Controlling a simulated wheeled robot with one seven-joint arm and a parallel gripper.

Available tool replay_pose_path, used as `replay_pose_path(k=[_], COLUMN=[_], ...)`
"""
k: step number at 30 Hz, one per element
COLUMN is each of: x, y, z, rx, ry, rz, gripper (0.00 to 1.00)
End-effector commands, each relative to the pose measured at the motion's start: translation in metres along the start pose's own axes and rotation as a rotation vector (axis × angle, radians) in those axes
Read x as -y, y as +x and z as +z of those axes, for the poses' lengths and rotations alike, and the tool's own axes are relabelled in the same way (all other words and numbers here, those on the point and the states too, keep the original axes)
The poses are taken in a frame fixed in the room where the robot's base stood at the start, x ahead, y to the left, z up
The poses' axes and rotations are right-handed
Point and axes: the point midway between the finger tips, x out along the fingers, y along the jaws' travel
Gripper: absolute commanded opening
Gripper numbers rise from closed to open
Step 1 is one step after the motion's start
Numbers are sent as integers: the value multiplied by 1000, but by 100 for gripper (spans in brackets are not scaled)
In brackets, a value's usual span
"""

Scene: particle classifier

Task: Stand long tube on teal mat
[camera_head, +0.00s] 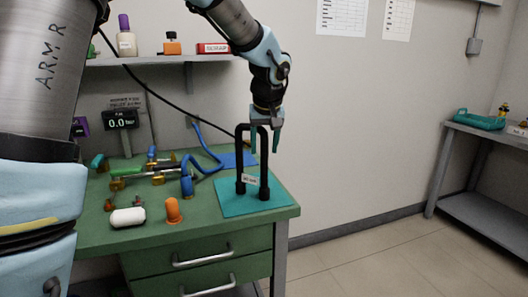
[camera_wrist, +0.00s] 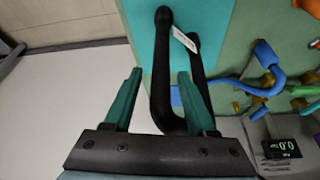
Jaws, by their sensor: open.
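The long tube (camera_head: 240,160) is a black inverted U with a small white label. It stands upright with both leg ends on the teal mat (camera_head: 229,208). My gripper (camera_head: 265,151) is open at the top of the tube and points down. In the wrist view my gripper (camera_wrist: 159,72) has its teal fingers on either side of one part of the tube (camera_wrist: 161,60), with gaps visible. The teal mat also shows in the wrist view (camera_wrist: 216,35).
A blue hose (camera_head: 204,165) and brass fittings lie left of the mat on the green bench (camera_head: 150,236). An orange piece (camera_head: 173,211) and a white capsule (camera_head: 128,218) sit near the front. A shelf (camera_head: 150,61) with bottles hangs behind. A scale display (camera_head: 121,119) stands at the back left.

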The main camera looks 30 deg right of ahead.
Motion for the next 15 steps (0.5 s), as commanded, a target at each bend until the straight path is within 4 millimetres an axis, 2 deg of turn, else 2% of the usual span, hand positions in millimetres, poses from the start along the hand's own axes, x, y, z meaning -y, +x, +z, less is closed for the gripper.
replay_pose_path(k=[3, 9, 15], x=[0, -1, 0], y=[-28, -68, -92], z=[-1, 0, 0], rx=[-5, -4, -1], ry=[-1, 0, 1], rz=[2, 3, 1], gripper=[57, 57, 57])
